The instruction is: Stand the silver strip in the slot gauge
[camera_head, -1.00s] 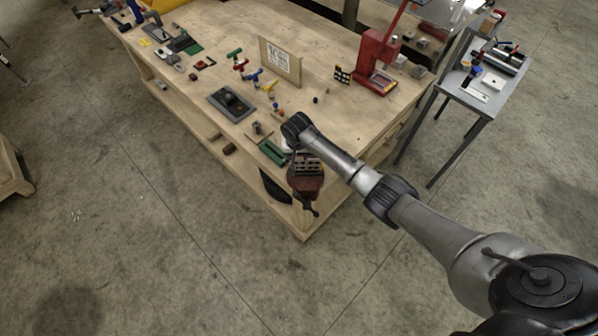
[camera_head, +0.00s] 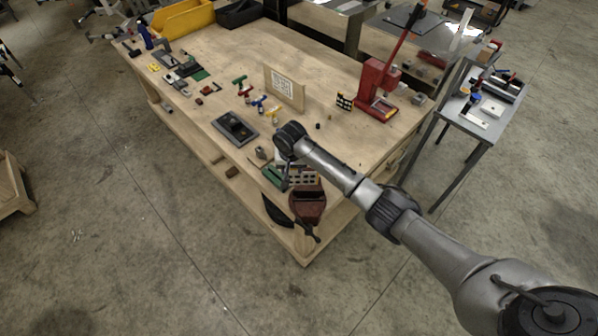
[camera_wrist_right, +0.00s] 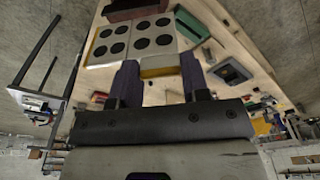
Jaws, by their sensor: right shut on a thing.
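My right gripper (camera_wrist_right: 160,82) is shut on a small pale strip (camera_wrist_right: 158,64) with a yellowish edge, which I take for the silver strip. In the head view my right gripper (camera_head: 284,178) is small and mostly hidden by its wrist, over the near corner of the bench. In the wrist view a pale block with round dark holes (camera_wrist_right: 124,40) lies just beyond and left of the fingers; it also shows in the head view (camera_head: 304,178) by the red vise (camera_head: 308,206). I cannot pick out the slot gauge for certain. My left gripper is not in view.
A green block (camera_head: 272,176) lies close to the gripper. A dark grey tray (camera_head: 220,124) is farther left on the bench. A red press (camera_head: 376,84) stands at the back right, and a small metal side table (camera_head: 466,124) stands beyond. The bench middle is fairly clear.

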